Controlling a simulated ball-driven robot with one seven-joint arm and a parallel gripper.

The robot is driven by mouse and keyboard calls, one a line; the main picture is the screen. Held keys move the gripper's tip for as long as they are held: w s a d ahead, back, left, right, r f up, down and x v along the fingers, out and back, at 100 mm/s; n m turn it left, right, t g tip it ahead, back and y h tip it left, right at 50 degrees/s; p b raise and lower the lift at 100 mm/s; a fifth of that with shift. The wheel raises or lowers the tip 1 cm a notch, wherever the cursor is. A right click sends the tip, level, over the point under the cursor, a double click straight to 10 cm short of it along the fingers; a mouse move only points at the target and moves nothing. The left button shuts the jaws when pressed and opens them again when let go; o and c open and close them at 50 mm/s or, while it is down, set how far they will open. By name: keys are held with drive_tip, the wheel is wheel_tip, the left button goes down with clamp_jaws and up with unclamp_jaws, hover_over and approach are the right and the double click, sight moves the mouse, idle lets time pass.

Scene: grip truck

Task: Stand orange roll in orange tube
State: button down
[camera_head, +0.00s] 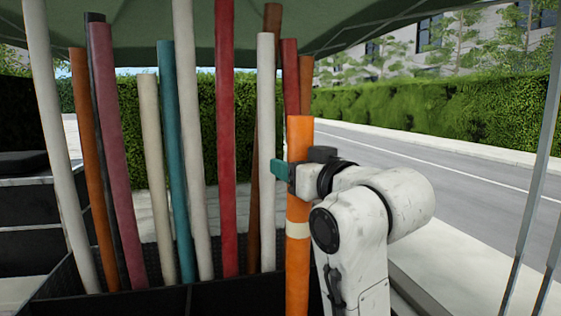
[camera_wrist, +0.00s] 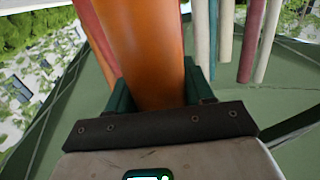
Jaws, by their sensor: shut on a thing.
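The orange roll (camera_head: 298,262) stands nearly upright at the middle right of the head view, with a pale band around it. My gripper (camera_head: 296,172) is shut on its upper part, with a teal finger at its left side. In the wrist view the roll (camera_wrist: 148,45) runs up between the teal fingers of my gripper (camera_wrist: 150,88). The roll's lower end is cut off by the bottom of the head view. I cannot make out a separate orange tube.
A black divided bin (camera_head: 150,303) holds several tall rolls left of and behind the orange roll, including a white one (camera_head: 266,150) close by and another orange one (camera_head: 93,160). Grey poles (camera_head: 535,170) stand at the right. A green canopy (camera_head: 140,45) hangs overhead.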

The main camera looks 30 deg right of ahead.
hover_over(293, 268)
drive_tip(key=w+d, duration=0.2)
drive_tip(key=w, duration=0.1)
drive_tip(key=shift+s+f, duration=0.1)
drive_tip(key=shift+f, duration=3.5)
drive_tip(key=shift+f+b, duration=0.55)
drive_tip(key=shift+f, duration=0.6)
drive_tip(key=shift+f+b, duration=2.2)
drive_tip(key=shift+f, duration=0.1)
drive_tip(key=shift+f+b, duration=1.85)
drive_tip(key=shift+f, duration=1.5)
drive_tip(key=shift+c, duration=1.8)
unclamp_jaws()
drive_tip(key=shift+f, duration=0.1)
